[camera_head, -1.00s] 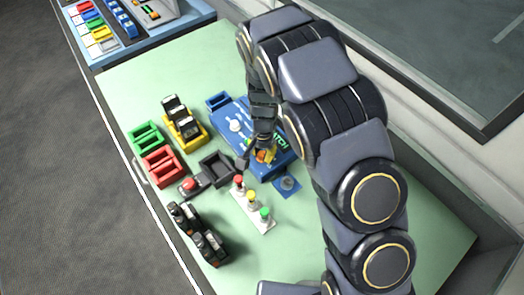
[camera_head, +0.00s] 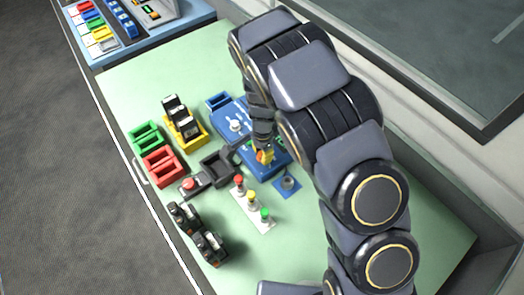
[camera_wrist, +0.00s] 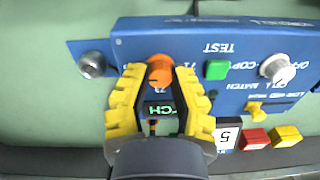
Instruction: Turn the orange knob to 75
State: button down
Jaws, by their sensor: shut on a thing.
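The orange knob (camera_wrist: 159,72) sits on the blue panel (camera_wrist: 135,48), near its left end in the wrist view. My gripper (camera_wrist: 160,76) has yellow ridged fingers on both sides of the knob and is shut on it. In the head view my gripper (camera_head: 263,155) is over the blue panel (camera_head: 268,166), and the knob is a small orange spot between the fingers, mostly hidden. A green display (camera_wrist: 160,110) shows between the fingers in the wrist view, partly covered. The numbers around the knob are mostly hidden, so its setting cannot be read.
A green button (camera_wrist: 217,69) and white knob (camera_wrist: 277,68) share the panel. A metal knob (camera_wrist: 92,65) stands beside it. In the head view, a stand with red, yellow and green buttons (camera_head: 252,202), a dark tray (camera_head: 214,170) and colored bins (camera_head: 163,166) are nearby.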

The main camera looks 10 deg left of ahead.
jog(key=c, duration=0.8)
grip_release()
notch_tip(320, 180, up, 12)
jog(key=shift+s, duration=0.15)
